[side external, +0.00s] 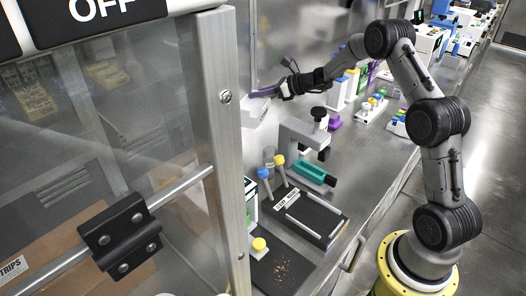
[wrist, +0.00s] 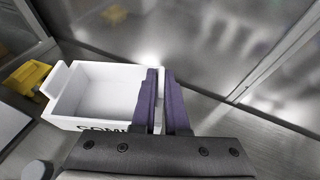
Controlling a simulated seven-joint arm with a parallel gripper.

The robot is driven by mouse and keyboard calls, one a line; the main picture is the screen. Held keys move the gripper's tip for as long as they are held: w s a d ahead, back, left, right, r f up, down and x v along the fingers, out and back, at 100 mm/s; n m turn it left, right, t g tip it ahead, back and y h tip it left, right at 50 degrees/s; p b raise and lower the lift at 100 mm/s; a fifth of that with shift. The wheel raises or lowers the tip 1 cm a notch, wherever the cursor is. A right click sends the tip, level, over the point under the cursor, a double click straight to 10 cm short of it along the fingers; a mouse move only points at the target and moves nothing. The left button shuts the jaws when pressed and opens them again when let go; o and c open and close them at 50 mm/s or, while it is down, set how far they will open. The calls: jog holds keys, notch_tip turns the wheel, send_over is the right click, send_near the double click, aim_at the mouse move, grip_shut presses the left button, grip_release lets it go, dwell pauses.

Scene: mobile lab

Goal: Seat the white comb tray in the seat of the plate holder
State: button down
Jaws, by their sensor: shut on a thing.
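The white comb tray (wrist: 98,92) is an open box with dark lettering on its near wall, partly covered by my gripper in the wrist view. In the side external view the tray (side external: 256,112) is held up near the back metal wall. My gripper (wrist: 161,85) has purple fingers shut on the tray's right side wall; it also shows in the side external view (side external: 266,91). A black flat fixture with pale rails and a white label (side external: 316,218), apparently the plate holder, lies on the bench nearer the camera, apart from the tray. Its seat looks empty.
A grey microscope-like stand with a teal part (side external: 312,172) stands between the tray and the black fixture. Blue-capped and yellow-capped items stand beside it. A metal-framed glass panel (side external: 226,130) is in the left foreground. A yellow object (wrist: 26,77) lies left of the tray.

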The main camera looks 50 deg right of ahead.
jog(key=s+d+r+m+t+h, duration=0.1)
jog(key=s+d+r+m+h, duration=0.2)
jog(key=s+r, duration=0.55)
jog(key=s+d+r+m+h, duration=0.25)
jog(key=s+r, duration=0.35)
jog(key=r, duration=0.5)
jog(key=s+d+f+m+g+h, duration=0.1)
jog(key=s+d+f+m+h, duration=0.1)
jog(key=s, duration=0.5)
jog(key=s+d+f+m+g+h, duration=0.2)
jog(key=s+d+f+m+h, duration=0.1)
jog(key=s+h, duration=0.3)
jog(key=shift+s+d+f+m, duration=0.2)
jog(key=shift+s+f+m, duration=0.5)
jog(key=shift+m, duration=0.15)
